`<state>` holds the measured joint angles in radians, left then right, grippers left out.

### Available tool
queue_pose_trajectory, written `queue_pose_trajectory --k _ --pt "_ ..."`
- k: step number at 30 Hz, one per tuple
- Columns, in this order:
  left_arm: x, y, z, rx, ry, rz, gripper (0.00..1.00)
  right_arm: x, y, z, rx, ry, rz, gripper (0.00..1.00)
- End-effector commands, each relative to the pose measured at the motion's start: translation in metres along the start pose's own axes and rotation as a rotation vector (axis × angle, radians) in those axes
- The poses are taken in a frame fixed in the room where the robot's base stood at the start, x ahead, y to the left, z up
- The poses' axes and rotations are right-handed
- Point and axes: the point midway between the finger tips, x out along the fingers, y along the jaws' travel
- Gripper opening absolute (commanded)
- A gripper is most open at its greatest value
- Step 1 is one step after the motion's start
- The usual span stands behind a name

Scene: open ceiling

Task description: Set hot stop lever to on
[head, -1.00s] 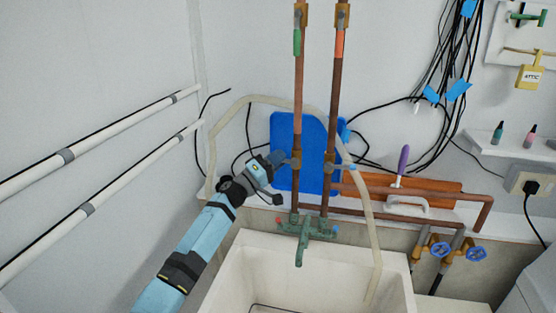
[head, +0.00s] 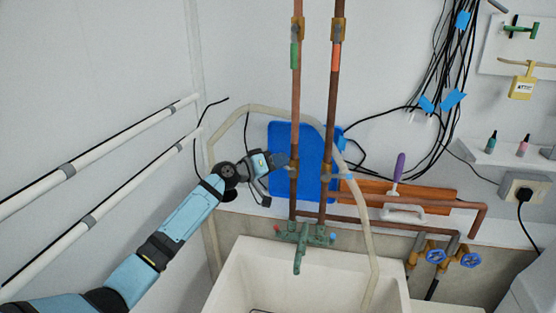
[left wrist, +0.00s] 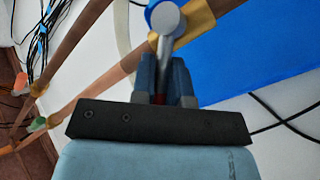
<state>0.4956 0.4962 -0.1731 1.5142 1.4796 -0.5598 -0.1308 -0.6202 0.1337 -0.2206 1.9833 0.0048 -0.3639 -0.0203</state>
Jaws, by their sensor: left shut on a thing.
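Two copper pipes rise behind the sink, each with a brass stop valve. My left gripper (head: 281,160) is beside the left pipe's valve (head: 293,166), coming from the left. In the left wrist view its fingers (left wrist: 165,80) are shut on the hot stop lever (left wrist: 167,22). The lever's grey metal end shows beyond the fingertips, and a bit of red shows between the fingers. Most of the lever is hidden, so I cannot tell its exact angle. The right pipe's valve (head: 326,172) has a blue-ended lever pointing right. My right gripper is not in view.
A blue board (head: 312,140) stands behind the pipes. A green tap (head: 300,236) and pale sink (head: 345,262) are below. A pale hose (head: 372,235) hangs over the sink. White pipes (head: 110,150) run along the left wall.

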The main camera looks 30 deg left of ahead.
Motion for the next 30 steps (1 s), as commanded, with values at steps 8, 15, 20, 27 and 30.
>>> queue_pose_trajectory --k 8,15,20,27,30 --pt "0.0010 0.0021 -0.0009 0.031 -0.027 -0.022 0.00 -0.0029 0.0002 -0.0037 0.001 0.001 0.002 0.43" --pt "0.0011 0.0021 -0.0006 0.032 -0.028 -0.022 0.00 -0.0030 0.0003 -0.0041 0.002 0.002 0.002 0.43" --pt "0.0011 0.0021 -0.0006 0.032 -0.027 -0.022 0.28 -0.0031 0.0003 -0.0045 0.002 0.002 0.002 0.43" --pt "0.0011 0.0021 -0.0006 0.032 -0.027 -0.022 0.40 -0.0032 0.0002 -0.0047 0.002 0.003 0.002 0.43" --pt "0.0012 0.0027 -0.0014 0.033 -0.027 -0.022 0.40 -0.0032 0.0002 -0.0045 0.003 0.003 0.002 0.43"
